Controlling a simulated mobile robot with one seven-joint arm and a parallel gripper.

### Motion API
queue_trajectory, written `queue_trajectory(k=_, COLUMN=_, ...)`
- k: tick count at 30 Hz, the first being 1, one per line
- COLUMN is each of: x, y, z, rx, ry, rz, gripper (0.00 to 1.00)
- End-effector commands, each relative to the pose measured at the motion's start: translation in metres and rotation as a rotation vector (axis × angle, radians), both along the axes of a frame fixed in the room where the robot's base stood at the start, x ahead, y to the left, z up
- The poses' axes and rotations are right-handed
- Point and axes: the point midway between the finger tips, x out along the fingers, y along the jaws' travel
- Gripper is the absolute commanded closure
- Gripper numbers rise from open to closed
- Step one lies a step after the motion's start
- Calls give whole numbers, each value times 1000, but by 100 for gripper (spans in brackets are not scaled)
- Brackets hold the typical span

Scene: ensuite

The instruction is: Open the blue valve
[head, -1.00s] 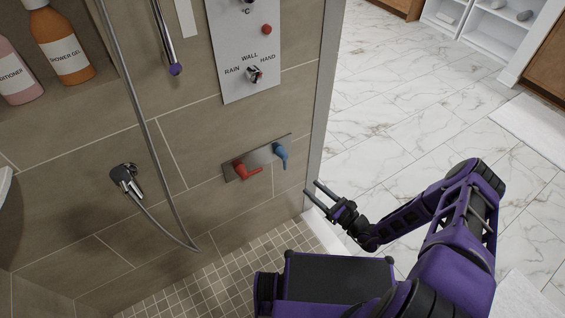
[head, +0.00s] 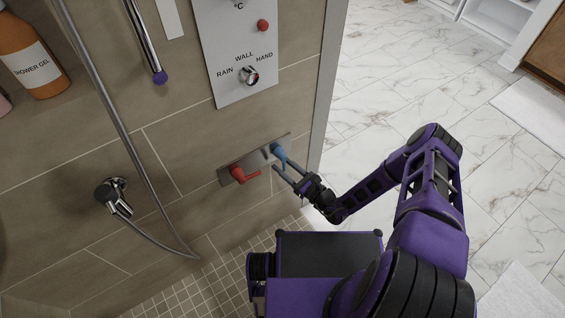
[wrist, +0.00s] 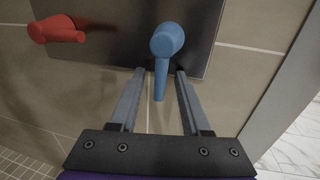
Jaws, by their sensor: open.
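The blue valve (head: 279,152) is a small lever handle at the right end of a metal plate (head: 258,158) on the shower wall. In the wrist view the blue valve (wrist: 165,52) has its round hub at the top and its lever pointing down. My gripper (head: 283,168) is at the plate, just below the blue valve. In the wrist view my gripper (wrist: 160,82) is open, with one finger on each side of the lever's lower part. I see gaps between the lever and both fingers.
A red valve (head: 243,174) sits on the same plate to the left, also in the wrist view (wrist: 57,30). A shower hose (head: 118,110) hangs further left, with a chrome outlet (head: 115,195). A control panel (head: 238,50) is above. The wall's edge is close on the right.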

Motion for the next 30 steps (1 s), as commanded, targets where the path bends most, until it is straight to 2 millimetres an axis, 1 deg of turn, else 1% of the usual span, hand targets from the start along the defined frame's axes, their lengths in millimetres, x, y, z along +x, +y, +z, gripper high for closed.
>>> queue_trajectory(k=6, x=0, y=0, z=0, rx=0, ry=0, rz=0, gripper=53)
queue_trajectory(k=7, x=0, y=0, z=0, rx=0, ry=0, rz=0, gripper=55)
queue_trajectory(k=11, x=0, y=0, z=0, rx=0, ry=0, rz=0, gripper=78)
queue_trajectory(k=12, x=0, y=0, z=0, rx=0, ry=0, rz=0, gripper=85)
queue_trajectory(k=15, x=0, y=0, z=0, rx=0, ry=0, rz=0, gripper=100)
queue_trajectory(k=26, x=0, y=0, z=0, rx=-6, ry=-4, rz=0, gripper=100)
queue_trajectory(k=30, x=1, y=-1, z=1, rx=-33, ry=-22, rz=-1, gripper=100)
